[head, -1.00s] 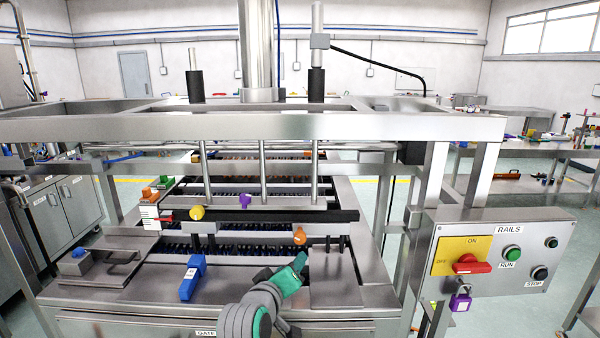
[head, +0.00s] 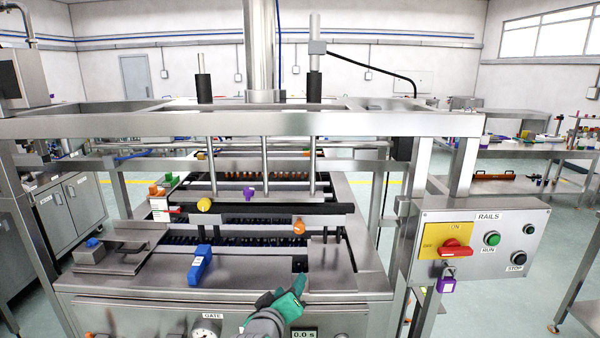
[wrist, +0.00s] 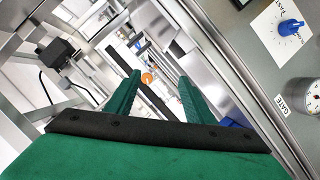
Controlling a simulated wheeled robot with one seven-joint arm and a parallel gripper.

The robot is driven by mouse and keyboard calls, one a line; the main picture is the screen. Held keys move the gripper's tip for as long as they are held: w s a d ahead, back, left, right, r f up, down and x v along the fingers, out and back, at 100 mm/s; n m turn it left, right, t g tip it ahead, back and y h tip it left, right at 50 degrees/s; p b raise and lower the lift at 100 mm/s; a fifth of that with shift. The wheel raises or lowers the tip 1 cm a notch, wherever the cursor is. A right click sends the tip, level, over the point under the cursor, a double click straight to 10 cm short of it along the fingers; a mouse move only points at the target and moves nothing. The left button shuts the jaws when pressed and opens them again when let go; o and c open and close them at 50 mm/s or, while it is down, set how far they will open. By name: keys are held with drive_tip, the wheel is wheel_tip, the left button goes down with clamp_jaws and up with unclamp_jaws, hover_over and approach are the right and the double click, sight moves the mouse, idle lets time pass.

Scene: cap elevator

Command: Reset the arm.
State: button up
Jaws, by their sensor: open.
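My gripper (head: 298,284) is low at the front of the machine in the head view, in front of its steel deck. In the wrist view its two green fingers (wrist: 156,96) are apart with nothing between them. They point toward the machine's inside, where an orange knob (wrist: 147,78) shows beyond the fingertips. My gripper touches nothing that I can make out.
The steel machine frame (head: 240,125) stands ahead. A blue block (head: 199,266) sits on the deck left of my gripper. The RAILS panel (head: 480,245), with a red switch (head: 455,249) and purple padlock (head: 447,285), is at the right.

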drive_tip(key=s+f+m+y, duration=0.1)
drive_tip(key=s+f+y, duration=0.2)
drive_tip(key=s+f, duration=1.85)
drive_tip(key=s+d+m, duration=0.1)
drive_tip(key=s+m, duration=0.1)
drive_tip(key=s, duration=1.2)
drive_tip(key=s+d+m+t, duration=0.1)
drive_tip(key=s+m, duration=0.1)
drive_tip(key=s, duration=1.2)
drive_tip(key=shift+s+d+m+y, duration=0.15)
drive_tip(key=shift+d+m+y, duration=0.15)
drive_tip(key=shift+d+m, duration=0.1)
